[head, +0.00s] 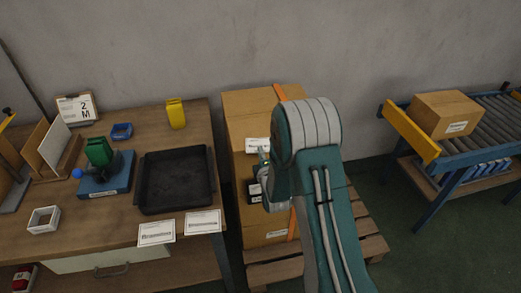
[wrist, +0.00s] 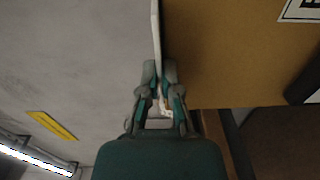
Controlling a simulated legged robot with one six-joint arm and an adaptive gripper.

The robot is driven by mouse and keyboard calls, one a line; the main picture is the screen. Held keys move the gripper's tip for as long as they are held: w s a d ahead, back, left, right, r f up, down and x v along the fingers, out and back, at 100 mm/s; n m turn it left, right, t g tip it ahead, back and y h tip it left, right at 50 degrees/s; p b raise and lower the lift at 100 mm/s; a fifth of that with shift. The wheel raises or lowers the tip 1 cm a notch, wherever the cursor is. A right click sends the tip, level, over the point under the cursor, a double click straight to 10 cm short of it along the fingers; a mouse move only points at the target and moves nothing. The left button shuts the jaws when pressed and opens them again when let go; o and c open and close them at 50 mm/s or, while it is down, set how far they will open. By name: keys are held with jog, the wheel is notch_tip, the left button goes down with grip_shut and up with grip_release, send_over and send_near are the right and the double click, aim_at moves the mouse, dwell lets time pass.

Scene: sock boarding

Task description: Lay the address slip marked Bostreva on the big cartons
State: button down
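The big cartons (head: 255,104) stand stacked on a wooden pallet, with an orange strap and white labels on the front. My gripper (head: 264,164) is in front of the stack, partly hidden by my arm. In the wrist view, my gripper (wrist: 159,75) is shut on a thin white slip (wrist: 156,30), seen nearly edge-on beside a brown carton face (wrist: 225,55). Its writing is hidden. Two white slips, a left one (head: 156,233) and a right one (head: 203,222), lie at the table's front edge. Their print is too small to read surely.
The wooden table (head: 110,232) on the left bears a black tray (head: 176,180), a blue-based stamp (head: 104,178) and a yellow object (head: 175,113). On the right, a roller conveyor (head: 485,125) carries another carton (head: 444,112). Floor shows between pallet and conveyor.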

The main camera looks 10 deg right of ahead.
jog(key=shift+a, duration=0.15)
jog(key=c, duration=0.8)
grip_release()
jog(key=shift+a, duration=0.2)
jog(key=shift+d, duration=0.1)
jog(key=shift+d, duration=0.1)
jog(key=s, duration=1.2)
jog(key=s+r+m+g, duration=0.4)
jog(key=r+m+g, duration=0.2)
jog(key=r+m, duration=0.6)
jog(key=s+r+m+g, duration=0.3)
jog(key=s+r, duration=0.1)
jog(key=s, duration=0.6)
jog(key=s+r+m+g, duration=0.3)
jog(key=s+r, duration=0.2)
jog(key=s, duration=0.5)
jog(key=shift+s+r, duration=0.15)
jog(key=shift+s, duration=0.25)
